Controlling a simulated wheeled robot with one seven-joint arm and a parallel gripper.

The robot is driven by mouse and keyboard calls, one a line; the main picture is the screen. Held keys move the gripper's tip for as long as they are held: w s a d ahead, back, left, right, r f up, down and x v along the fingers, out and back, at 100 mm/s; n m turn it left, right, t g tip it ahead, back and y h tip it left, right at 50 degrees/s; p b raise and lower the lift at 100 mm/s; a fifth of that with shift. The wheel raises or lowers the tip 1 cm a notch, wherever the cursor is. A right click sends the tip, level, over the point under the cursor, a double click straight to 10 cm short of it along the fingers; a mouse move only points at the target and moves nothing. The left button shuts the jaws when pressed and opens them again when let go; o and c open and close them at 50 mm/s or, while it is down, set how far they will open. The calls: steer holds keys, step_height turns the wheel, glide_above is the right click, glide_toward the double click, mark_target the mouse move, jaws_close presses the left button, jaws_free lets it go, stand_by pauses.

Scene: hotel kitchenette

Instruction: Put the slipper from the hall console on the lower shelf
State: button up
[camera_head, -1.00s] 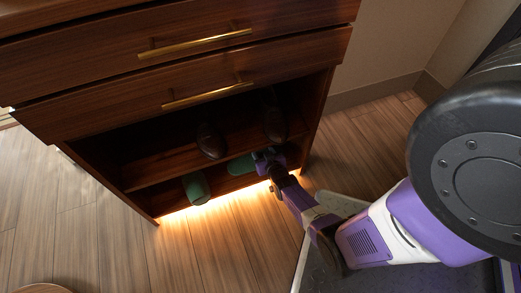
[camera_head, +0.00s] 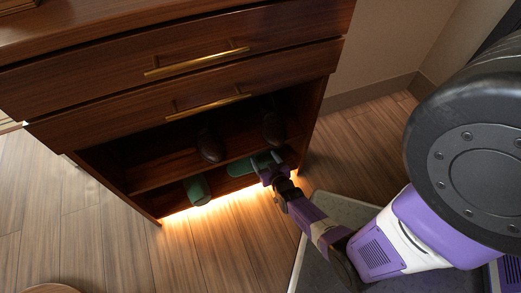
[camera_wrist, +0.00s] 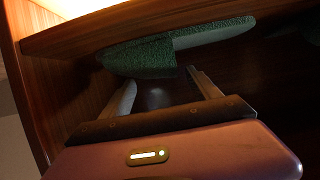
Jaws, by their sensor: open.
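Two green slippers lie on the lower shelf (camera_head: 168,205) of the console. The left slipper (camera_head: 196,189) stands apart from my gripper. The right slipper (camera_head: 240,168) is just left of and behind my gripper (camera_head: 268,166), which partly hides it. In the wrist view one green slipper with a pale sole (camera_wrist: 140,57) lies across the picture beyond my fingertips. My gripper (camera_wrist: 165,84) is open there, its fingers apart with no slipper held between them. Whether a fingertip touches the slipper I cannot tell.
Dark shoes (camera_head: 210,146) and (camera_head: 272,127) stand on the shelf above. Drawers with brass handles (camera_head: 196,62) are over the opening. The console's right side panel (camera_head: 314,115) is close to my gripper. Open wooden floor (camera_head: 110,240) lies in front, lit from under the console.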

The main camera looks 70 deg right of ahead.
steer(key=s+a+r+n+t+y+p, duration=0.1)
steer(key=s+a+r+n+t+y, duration=0.2)
steer(key=a+r, duration=0.65)
steer(key=s+a+r+n+t+y+p, duration=0.15)
steer(key=s+a+r, duration=0.35)
steer(key=a, duration=0.7)
steer(key=s+a+r+n+y, duration=0.1)
steer(key=a+r, duration=0.3)
steer(key=r, duration=0.5)
steer(key=s+a+r+n+t+y, duration=0.1)
steer(key=a+r, duration=0.3)
steer(key=r, duration=0.4)
steer(key=s+a+r+n+y, duration=0.2)
steer(key=a+r+n+y, duration=0.1)
steer(key=r, duration=0.6)
steer(key=shift+a+r+t+y, duration=0.35)
steer(key=shift+a, duration=0.15)
steer(key=shift+r+n, duration=0.1)
steer(key=shift+n, duration=0.15)
step_height(320, 180, up, 35)
steer(key=p, duration=3.4)
